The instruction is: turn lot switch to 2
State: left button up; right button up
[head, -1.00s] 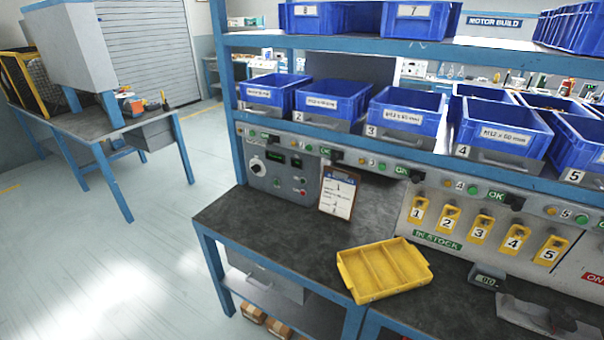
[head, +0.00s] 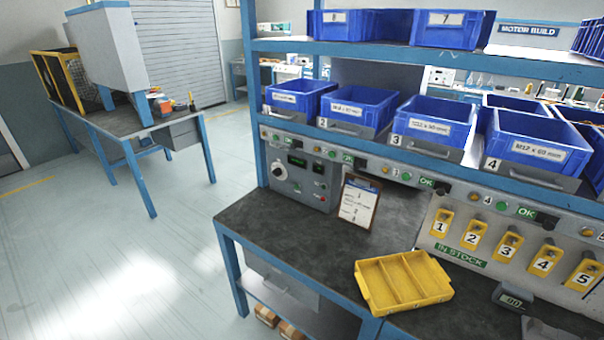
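The likely lot switch is a round dial knob (head: 279,171) on the grey control panel (head: 303,182) at the back left of the bench. The knob is too small for me to read its setting. The panel also has a small green-lit display (head: 297,161) and several small buttons or lamps. A clipboard (head: 358,200) with a written sheet leans at the back of the bench, just right of the panel. Neither of my grippers shows in the head view.
A yellow divided tray (head: 403,281) lies on the dark bench top (head: 290,226). Yellow numbered tags (head: 473,231) hang on the "IN STOCK" board at right. Blue bins (head: 431,122) fill the shelf above. A small display unit (head: 512,298) stands at the front right. Floor at left is clear.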

aim_at(277, 172)
jog(key=i+j+z, duration=0.1)
jog(key=z, duration=0.25)
jog(key=j+z, duration=0.35)
jog(key=i+j+z, duration=0.3)
jog(key=j, duration=1.45)
jog(key=j+z, duration=0.3)
jog(key=j, duration=1.4)
jog(key=k, duration=0.1)
